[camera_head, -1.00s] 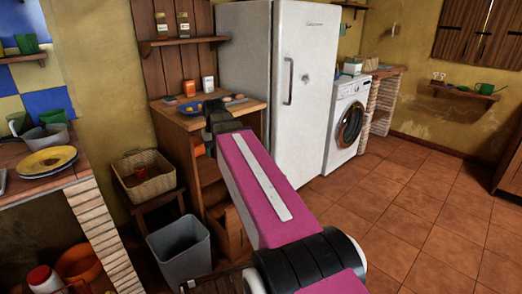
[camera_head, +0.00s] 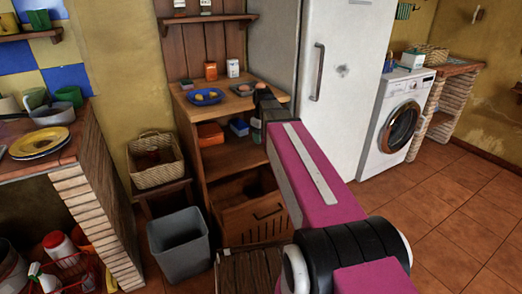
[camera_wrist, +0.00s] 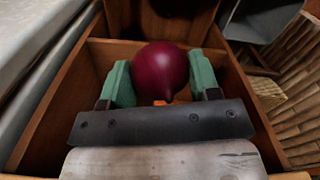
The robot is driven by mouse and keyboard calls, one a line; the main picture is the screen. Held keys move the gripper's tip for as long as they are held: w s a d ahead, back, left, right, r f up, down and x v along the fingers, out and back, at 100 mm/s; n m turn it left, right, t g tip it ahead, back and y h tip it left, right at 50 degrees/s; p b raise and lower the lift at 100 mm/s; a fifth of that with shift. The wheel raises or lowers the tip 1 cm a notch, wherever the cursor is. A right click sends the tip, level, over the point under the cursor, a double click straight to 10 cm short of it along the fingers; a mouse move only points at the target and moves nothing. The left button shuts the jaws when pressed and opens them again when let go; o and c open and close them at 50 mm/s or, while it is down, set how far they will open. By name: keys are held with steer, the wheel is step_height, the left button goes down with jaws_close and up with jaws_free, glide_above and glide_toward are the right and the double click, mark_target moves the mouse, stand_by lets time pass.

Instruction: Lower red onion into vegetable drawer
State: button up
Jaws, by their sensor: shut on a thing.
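The red onion (camera_wrist: 160,70) is dark purple-red and sits between the two green fingertips of my gripper (camera_wrist: 158,84) in the wrist view. The gripper is shut on it. In the wrist view the onion is over a wooden compartment (camera_wrist: 88,75) with side walls and a crossbar. How far it is above the bottom cannot be told. In the head view the vegetable drawer (camera_head: 235,222) has a slatted wooden front with a dark handle, low in the wooden cabinet, and appears pulled out. The onion does not show in the head view, where my arm blocks part of the cabinet.
A grey bin (camera_head: 180,250) stands left of the drawer, below a wicker basket (camera_head: 154,170). The white fridge (camera_head: 340,85) is close on the right. A slatted wooden piece (camera_head: 245,272) lies in front of the drawer. A blue plate (camera_head: 206,97) is on the cabinet top.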

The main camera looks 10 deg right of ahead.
steer(key=w+f+n, duration=0.3)
steer(key=f+n, duration=0.2)
steer(key=f, duration=0.5)
steer(key=w+f+n, duration=0.3)
steer(key=f+n, duration=0.2)
steer(key=f, duration=0.6)
stand_by(0.4)
